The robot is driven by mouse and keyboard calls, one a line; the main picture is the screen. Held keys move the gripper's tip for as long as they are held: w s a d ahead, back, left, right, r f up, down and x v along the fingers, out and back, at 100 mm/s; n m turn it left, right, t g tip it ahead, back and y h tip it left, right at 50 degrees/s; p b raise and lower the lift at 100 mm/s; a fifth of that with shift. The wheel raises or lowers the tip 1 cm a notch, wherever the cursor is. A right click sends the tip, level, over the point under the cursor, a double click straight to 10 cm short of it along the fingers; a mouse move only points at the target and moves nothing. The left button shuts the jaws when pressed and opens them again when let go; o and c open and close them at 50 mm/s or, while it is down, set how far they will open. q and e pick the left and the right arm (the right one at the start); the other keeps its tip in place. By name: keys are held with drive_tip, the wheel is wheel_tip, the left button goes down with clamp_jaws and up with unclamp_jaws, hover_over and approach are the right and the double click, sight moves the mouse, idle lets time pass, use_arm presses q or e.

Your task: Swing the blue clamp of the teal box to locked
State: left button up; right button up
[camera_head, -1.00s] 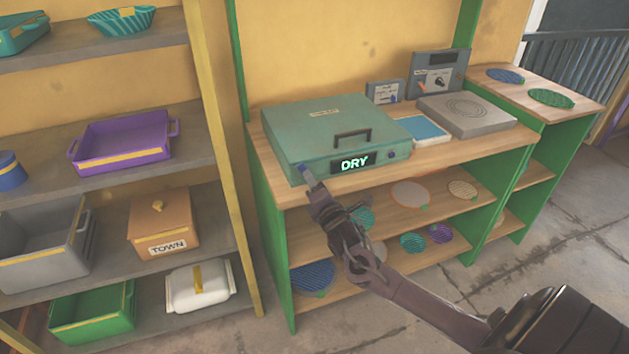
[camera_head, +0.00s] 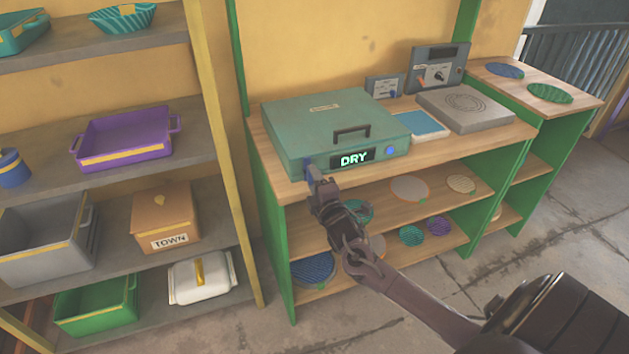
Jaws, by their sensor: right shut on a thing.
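The teal box (camera_head: 335,120) sits on the left part of the wooden bench top. Its lid is down, with a dark handle (camera_head: 351,132) and a lit DRY display (camera_head: 353,157) on the front. The blue clamp (camera_head: 307,165) is at the front left corner of the box. My right gripper (camera_head: 313,177) is at that corner, shut on the clamp, and hides part of it. A blue button (camera_head: 390,150) shows at the right of the display. My left gripper is out of view.
A blue-topped pad (camera_head: 423,125) and a grey plate unit (camera_head: 465,108) stand right of the box. Two grey panels stand behind. Several round discs lie on the lower shelf (camera_head: 400,208). A rack with a purple tray (camera_head: 122,140) is at left.

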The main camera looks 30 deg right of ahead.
drive_tip(key=o, duration=1)
drive_tip(key=shift+s+f, duration=0.1)
drive_tip(key=shift+f, duration=0.1)
